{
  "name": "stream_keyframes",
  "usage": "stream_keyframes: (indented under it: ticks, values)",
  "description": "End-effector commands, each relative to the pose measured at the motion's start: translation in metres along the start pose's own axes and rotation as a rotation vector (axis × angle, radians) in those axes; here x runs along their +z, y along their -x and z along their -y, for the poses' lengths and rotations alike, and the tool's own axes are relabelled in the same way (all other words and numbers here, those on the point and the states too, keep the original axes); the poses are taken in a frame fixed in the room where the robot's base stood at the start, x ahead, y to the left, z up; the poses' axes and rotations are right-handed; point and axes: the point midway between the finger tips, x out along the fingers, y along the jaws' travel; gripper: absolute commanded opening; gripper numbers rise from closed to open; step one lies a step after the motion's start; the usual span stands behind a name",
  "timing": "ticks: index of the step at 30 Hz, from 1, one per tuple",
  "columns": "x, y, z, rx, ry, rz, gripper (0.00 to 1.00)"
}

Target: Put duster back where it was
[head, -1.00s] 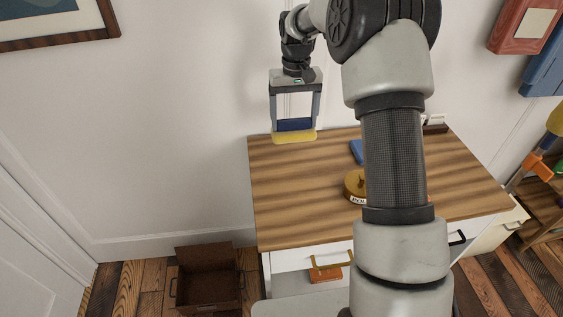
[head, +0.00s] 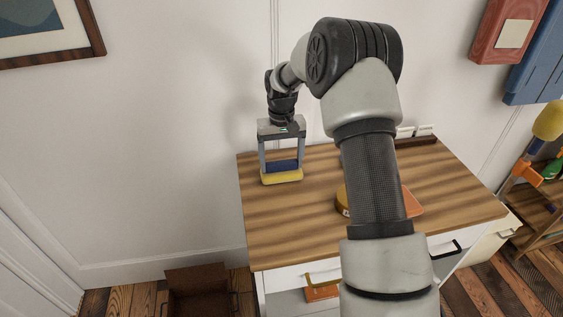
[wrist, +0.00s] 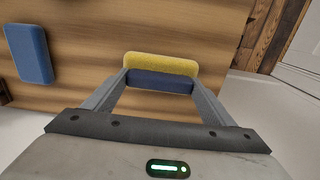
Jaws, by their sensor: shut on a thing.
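The duster, a block with a dark blue back (head: 282,166) and a yellow pad (head: 281,178), is in my gripper (head: 281,163), which is shut on it. It is level, pad down, over the back left part of the wooden dresser top (head: 275,215). I cannot tell if the pad touches the wood. In the wrist view the duster (wrist: 161,66) sits between the two fingertips (wrist: 160,84), with wood behind it. A blue flat block (wrist: 29,53) lies on the top to the left in the wrist view; my arm hides it in the head view.
A round brown tin (head: 343,202) and an orange item (head: 413,203) are partly behind my arm on the dresser. A drawer (head: 322,292) is open below with an orange item inside. A brown box (head: 198,290) stands on the floor at left. A rack (head: 540,200) is at right.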

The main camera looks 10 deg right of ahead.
Motion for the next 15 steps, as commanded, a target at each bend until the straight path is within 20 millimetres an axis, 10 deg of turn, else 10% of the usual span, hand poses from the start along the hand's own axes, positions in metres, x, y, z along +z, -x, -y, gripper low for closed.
stream_keyframes:
  ticks: [6,7,10,15]
  values:
    - [0.0001,-0.0034,-0.0001,0.0,0.0,0.001,0.53]
    - [0.0002,-0.0035,-0.0001,0.0,0.0,0.001,0.79]
    - [0.0002,-0.0027,-0.0002,0.0,0.0,0.001,0.96]
    - [0.0002,-0.0026,-0.0001,0.0,0.0,0.001,0.96]
